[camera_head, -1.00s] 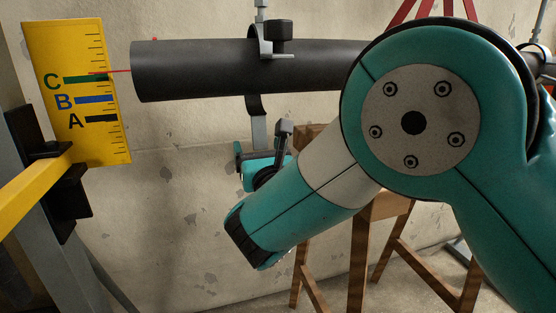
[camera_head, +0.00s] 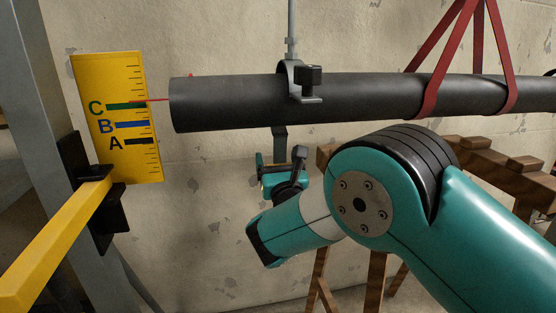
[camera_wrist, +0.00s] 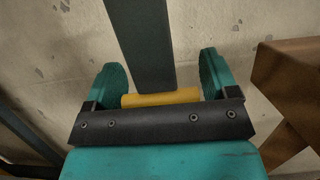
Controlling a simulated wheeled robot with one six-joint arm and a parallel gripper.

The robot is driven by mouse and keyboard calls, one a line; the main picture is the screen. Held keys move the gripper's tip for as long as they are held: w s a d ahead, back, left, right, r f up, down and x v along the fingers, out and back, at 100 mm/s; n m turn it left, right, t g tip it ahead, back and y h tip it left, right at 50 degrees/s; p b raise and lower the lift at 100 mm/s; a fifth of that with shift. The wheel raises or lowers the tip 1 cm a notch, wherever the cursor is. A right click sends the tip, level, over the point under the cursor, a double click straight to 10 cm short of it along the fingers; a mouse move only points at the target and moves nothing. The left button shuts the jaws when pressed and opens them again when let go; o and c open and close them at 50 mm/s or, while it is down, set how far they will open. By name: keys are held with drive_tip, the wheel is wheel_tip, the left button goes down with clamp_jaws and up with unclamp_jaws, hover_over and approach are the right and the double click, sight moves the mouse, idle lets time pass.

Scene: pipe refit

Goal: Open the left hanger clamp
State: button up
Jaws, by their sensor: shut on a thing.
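The left hanger clamp (camera_head: 292,80) hangs from a rod and sits around the dark pipe (camera_head: 225,102), with a black knob (camera_head: 309,77) at its front. Its grey lower strap (camera_head: 279,143) shows below the pipe. I cannot tell whether the clamp is latched or loose, as the pipe hides part of it. My gripper (camera_head: 280,172) is below the strap. In the wrist view, its teal fingers (camera_wrist: 160,88) are shut on a yellow handle (camera_wrist: 162,97) at the strap's lower end. The grey strap (camera_wrist: 141,45) rises from behind that handle.
A yellow gauge plate (camera_head: 100,75) with marks A, B and C stands left of the pipe end; a red line from the pipe points near C. Red slings (camera_head: 437,90) hold the pipe at right. A wooden trestle (camera_head: 525,165) stands behind my arm. A yellow bar (camera_head: 50,240) is at lower left.

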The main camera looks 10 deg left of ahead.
drive_tip(key=shift+r, duration=0.35)
drive_tip(key=o, duration=1.2)
drive_tip(key=shift+s+d+f, duration=0.15)
drive_tip(key=shift+s+f, duration=0.3)
drive_tip(key=shift+b+v, duration=8.15)
drive_tip(key=shift+b, duration=2.45)
drive_tip(key=shift+r, duration=0.15)
